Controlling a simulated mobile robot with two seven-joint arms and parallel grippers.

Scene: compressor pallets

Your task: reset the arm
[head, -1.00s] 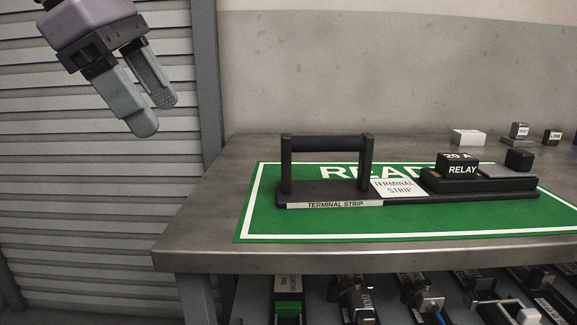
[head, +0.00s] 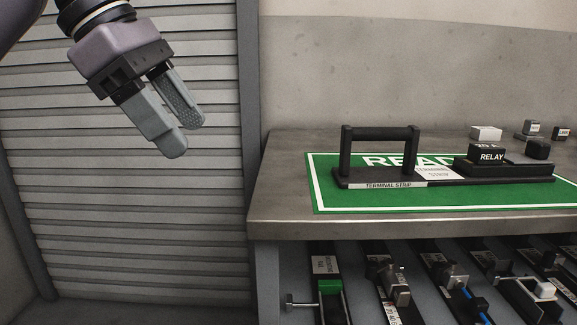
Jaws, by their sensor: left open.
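My left gripper (head: 188,139) hangs at the upper left of the head view, in front of the slatted shutter. Its two grey fingers point down and to the right, apart, with nothing between them. It is clear of the table and touches nothing. My right gripper is not in view.
A metal table (head: 275,205) stands at the right. On its green mat (head: 327,199) lies a black terminal strip tray (head: 353,183) with an upright handle and a relay block (head: 487,154). Small blocks stand at the back right. Several labelled parts lie on the shelf below. The shutter (head: 130,220) is at the left.

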